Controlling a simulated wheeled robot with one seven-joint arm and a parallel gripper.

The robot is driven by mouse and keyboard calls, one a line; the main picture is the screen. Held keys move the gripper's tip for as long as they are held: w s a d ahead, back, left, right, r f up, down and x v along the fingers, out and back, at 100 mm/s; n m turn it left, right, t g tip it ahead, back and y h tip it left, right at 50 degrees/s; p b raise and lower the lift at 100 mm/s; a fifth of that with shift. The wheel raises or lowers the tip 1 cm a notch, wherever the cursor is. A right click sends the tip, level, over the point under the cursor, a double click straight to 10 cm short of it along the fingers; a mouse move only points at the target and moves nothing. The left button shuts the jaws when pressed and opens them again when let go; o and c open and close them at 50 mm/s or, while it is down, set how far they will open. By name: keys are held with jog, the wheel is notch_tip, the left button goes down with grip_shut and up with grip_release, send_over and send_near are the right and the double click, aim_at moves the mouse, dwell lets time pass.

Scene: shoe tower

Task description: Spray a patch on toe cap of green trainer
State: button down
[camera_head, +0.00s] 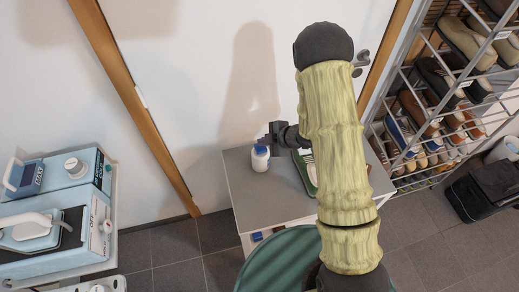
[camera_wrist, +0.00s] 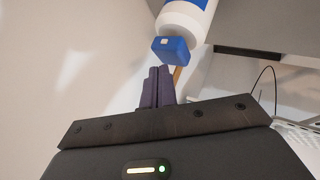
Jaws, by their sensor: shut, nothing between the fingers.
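A white bottle (camera_head: 259,163) with a blue cap stands upright on a grey table. In the wrist view the bottle (camera_wrist: 186,18) is close ahead at the top, its blue cap (camera_wrist: 171,49) toward my fingers. My gripper (camera_head: 268,138) is just above or behind the cap in the head view. Its dark purple fingers (camera_wrist: 158,86) are shut together with nothing between them; I cannot tell whether they touch the cap. A green trainer (camera_head: 307,170) lies on the table right of the bottle. My arm hides much of it, and its toe cap cannot be made out.
The grey table (camera_head: 246,194) has bare room left of and in front of the bottle. A wire shoe rack (camera_head: 408,72) stands at right, with a black bag (camera_head: 483,190) near it. A white wall is behind.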

aim_at(264, 148)
jog(key=shift+f+b, duration=0.4)
jog(key=shift+f, duration=0.1)
dwell(0.9)
jog(key=shift+r, duration=0.15)
jog(key=shift+r+p, duration=0.75)
jog(key=shift+r, duration=0.1)
jog(key=shift+s+r, duration=0.1)
notch_tip(264, 148, up, 6)
jog(key=p, duration=0.4)
dwell(0.8)
